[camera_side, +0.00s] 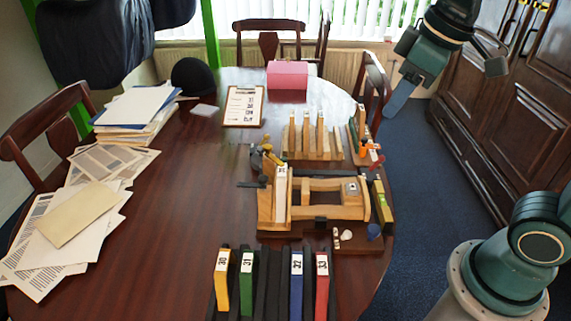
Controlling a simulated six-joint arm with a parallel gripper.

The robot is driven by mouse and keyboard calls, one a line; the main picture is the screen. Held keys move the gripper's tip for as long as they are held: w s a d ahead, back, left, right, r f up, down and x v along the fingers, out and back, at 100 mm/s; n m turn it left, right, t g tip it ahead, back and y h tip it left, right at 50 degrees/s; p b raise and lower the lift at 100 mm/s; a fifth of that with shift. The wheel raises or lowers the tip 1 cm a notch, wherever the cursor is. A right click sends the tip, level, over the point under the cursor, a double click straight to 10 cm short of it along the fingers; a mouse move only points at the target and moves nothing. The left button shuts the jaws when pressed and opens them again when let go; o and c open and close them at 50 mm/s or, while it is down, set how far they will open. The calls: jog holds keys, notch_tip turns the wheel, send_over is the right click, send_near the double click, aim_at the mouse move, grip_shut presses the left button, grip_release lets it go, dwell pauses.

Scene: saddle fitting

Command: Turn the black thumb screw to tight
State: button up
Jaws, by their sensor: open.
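My gripper (400,98) hangs at the upper right, over the floor beyond the table's right edge. It is open, with nothing seen in it, and well apart from the fixtures. A wooden saddle fixture (335,212) sits on the right part of the table, with upright wood blocks at its left end. A small black part (320,223) shows at its front edge, and a dark bar (250,184) sticks out at its left. I cannot tell which dark part is the black thumb screw, or how tight it is.
Numbered coloured binders (295,283) stand in front. Papers (75,215) cover the table's left. A pink box (287,75) and clipboard (244,106) lie at the back. The table's middle left is clear.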

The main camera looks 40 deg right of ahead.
jog(key=w+a+f+n+g, duration=0.2)
jog(key=w+a+n, duration=0.25)
jog(key=w, duration=0.75)
jog(key=n+g, duration=0.2)
jog(key=n, duration=0.3)
send_over(263, 178)
notch_tip(263, 178, down, 8)
jog(key=shift+m, duration=0.25)
notch_tip(263, 178, down, 14)
jog(key=shift+r, duration=0.2)
grip_shut()
